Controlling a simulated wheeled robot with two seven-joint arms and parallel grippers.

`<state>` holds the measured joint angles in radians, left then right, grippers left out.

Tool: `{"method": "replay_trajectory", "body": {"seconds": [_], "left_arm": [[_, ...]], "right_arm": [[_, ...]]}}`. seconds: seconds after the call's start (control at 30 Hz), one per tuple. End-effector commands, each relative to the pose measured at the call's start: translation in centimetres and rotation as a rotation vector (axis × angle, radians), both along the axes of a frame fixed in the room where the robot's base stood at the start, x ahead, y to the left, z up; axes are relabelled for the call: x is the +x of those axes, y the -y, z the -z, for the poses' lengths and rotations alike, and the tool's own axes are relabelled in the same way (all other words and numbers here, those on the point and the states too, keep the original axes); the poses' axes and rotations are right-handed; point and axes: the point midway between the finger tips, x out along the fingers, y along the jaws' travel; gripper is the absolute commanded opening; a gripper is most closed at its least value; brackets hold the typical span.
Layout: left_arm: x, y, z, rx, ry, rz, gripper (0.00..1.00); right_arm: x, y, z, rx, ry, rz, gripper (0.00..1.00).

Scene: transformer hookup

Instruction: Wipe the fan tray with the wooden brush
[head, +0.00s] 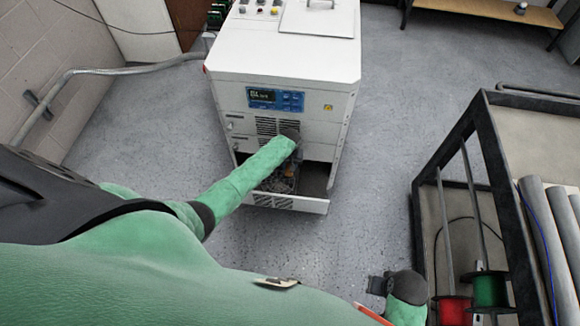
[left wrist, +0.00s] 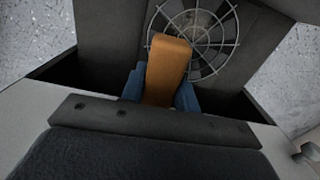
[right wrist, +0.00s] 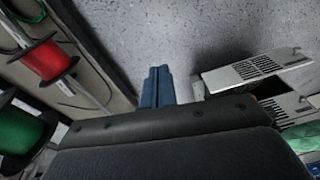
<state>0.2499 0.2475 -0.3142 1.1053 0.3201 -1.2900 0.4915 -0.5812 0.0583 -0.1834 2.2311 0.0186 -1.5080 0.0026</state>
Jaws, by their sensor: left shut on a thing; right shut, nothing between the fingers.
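The white cabinet's fan tray (head: 300,204) is pulled out at the front. In the left wrist view its dark floor with a round wire-guarded fan (left wrist: 205,35) lies beyond the fingers. My left gripper (left wrist: 160,92) has its blue fingers shut on the wooden brush (left wrist: 168,65), whose orange-brown handle shows over the tray. The brush's bristles are hidden, so I cannot tell whether they touch the tray. In the head view my left forearm covers part of the tray. My right gripper (right wrist: 157,85) is shut and empty, over the floor beside the cart.
The white cabinet (head: 285,62) has a blue display panel. A dark cart (head: 500,165) at right carries grey pipes, with a red spool (head: 453,310) and a green spool (head: 489,289) below. A grey conduit (head: 120,70) runs along the left wall. Floor between cabinet and cart is clear.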

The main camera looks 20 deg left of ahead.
Motion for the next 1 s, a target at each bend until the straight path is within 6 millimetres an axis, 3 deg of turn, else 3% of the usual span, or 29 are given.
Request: {"method": "replay_trajectory", "body": {"seconds": [0.6,1.0], "left_arm": [[0.3,-0.4,-1.3,0.000,0.000,0.000,0.12],[0.3,-0.3,-1.4,0.000,0.000,-0.001,0.12]], "right_arm": [[1.0,0.1,4.9,-0.008,0.006,0.000,0.00],[0.1,0.1,5.2,-0.008,-0.009,0.000,0.00]]}}
